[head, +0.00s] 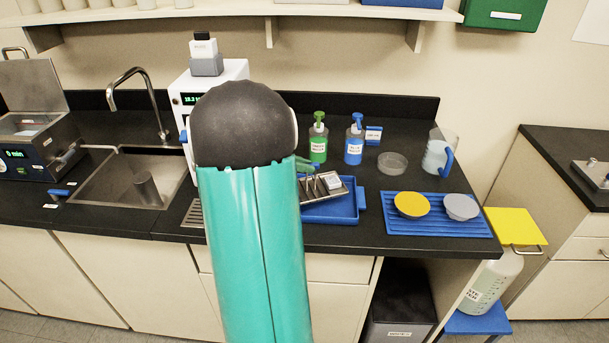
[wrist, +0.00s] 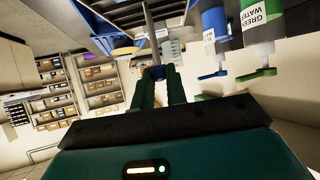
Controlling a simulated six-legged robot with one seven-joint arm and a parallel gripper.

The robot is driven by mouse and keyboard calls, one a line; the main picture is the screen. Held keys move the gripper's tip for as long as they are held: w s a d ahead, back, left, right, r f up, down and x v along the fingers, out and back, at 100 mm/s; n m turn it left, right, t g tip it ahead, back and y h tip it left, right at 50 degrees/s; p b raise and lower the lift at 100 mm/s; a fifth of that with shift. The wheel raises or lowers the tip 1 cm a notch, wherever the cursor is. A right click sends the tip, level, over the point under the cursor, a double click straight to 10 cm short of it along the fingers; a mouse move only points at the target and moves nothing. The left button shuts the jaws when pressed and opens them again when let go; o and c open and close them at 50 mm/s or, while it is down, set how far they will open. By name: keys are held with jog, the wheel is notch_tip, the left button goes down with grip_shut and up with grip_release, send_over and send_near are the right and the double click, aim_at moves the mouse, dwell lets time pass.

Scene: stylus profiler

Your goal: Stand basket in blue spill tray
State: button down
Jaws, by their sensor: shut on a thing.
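The basket (head: 315,191) is a grey metal rack with slots and a small white piece on top. In the head view it is over the left and back part of the blue spill tray (head: 346,214), looking a little tilted; whether it touches the tray floor I cannot tell. My gripper (wrist: 160,84) is shut on the basket's blue grip (wrist: 153,72), with a metal rod running up from it in the wrist view. In the head view my arm hides most of the gripper and the tray's left side.
A green bottle (head: 318,145) and a blue bottle (head: 354,145) stand behind the tray. A clear dish (head: 392,163) and jug (head: 438,155) are further right. The sink (head: 110,195) is left.

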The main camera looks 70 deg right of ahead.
aim_at(303, 190)
jog(key=shift+s+d+f, duration=0.1)
jog(key=shift+d+f, duration=0.1)
jog(key=shift+f, duration=0.75)
jog(key=shift+s+d+f, duration=0.1)
jog(key=shift+d+f, duration=0.05)
jog(key=shift+f, duration=0.75)
jog(key=shift+w+f, duration=0.1)
jog(key=c, duration=1.4)
grip_release()
jog(key=shift+w+r, duration=0.15)
jog(key=shift+r, duration=0.05)
jog(key=v, duration=1.1)
jog(key=shift+w+a+r, duration=0.15)
jog(key=shift+a+r, duration=0.05)
jog(key=shift+a, duration=0.05)
